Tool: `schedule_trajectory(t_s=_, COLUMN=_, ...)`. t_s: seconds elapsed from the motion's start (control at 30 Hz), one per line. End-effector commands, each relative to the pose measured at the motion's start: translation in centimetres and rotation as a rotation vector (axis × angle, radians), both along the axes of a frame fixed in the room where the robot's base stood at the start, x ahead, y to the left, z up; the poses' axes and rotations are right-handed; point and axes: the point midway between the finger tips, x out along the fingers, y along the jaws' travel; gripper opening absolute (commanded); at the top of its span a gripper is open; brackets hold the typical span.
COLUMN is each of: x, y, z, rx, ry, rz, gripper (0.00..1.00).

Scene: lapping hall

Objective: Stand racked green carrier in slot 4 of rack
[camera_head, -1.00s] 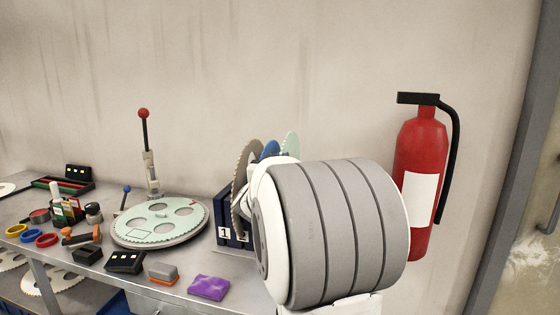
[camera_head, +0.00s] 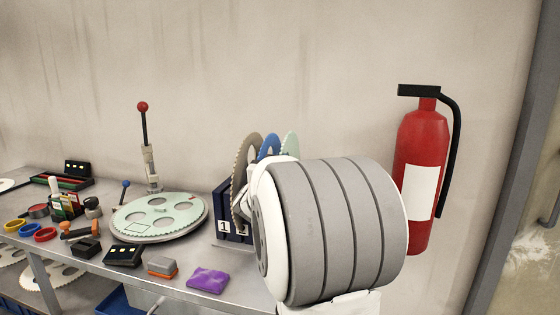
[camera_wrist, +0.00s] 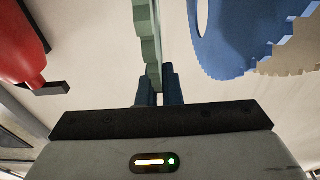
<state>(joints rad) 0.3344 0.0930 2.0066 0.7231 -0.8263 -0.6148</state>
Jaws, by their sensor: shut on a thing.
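My gripper (camera_wrist: 158,88) is shut on the edge of a pale green toothed carrier (camera_wrist: 147,35), which stands on edge between the fingers in the wrist view. The carrier's top also shows in the head view (camera_head: 291,144), behind my arm. The dark blue rack (camera_head: 226,222) stands on the bench, mostly hidden by my arm; only the label 1 is readable. A grey-brown carrier (camera_head: 243,162) and a blue carrier (camera_head: 268,145) stand upright at the rack, left of the green one. The green carrier's lower edge and its slot are hidden.
A red fire extinguisher (camera_head: 421,155) hangs on the wall to the right. Another pale green carrier (camera_head: 160,213) lies flat on a round plate left of the rack. A purple cloth (camera_head: 208,279), an orange-grey block (camera_head: 162,267) and small tools lie along the bench front.

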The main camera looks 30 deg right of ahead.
Motion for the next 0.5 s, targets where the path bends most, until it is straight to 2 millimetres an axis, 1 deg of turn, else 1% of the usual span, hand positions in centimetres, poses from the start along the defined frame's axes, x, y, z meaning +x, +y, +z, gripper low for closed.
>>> schedule_trajectory(t_s=0.3, x=-0.02, y=0.01, z=-0.55, rx=-0.004, ry=-0.005, rz=-0.001, gripper=0.0)
schedule_trajectory(t_s=0.33, x=-0.02, y=0.01, z=-0.46, rx=-0.004, ry=-0.005, rz=-0.001, gripper=0.07)
schedule_trajectory(t_s=0.5, x=-0.01, y=0.02, z=-0.52, rx=-0.002, ry=-0.003, rz=0.0, gripper=0.21)
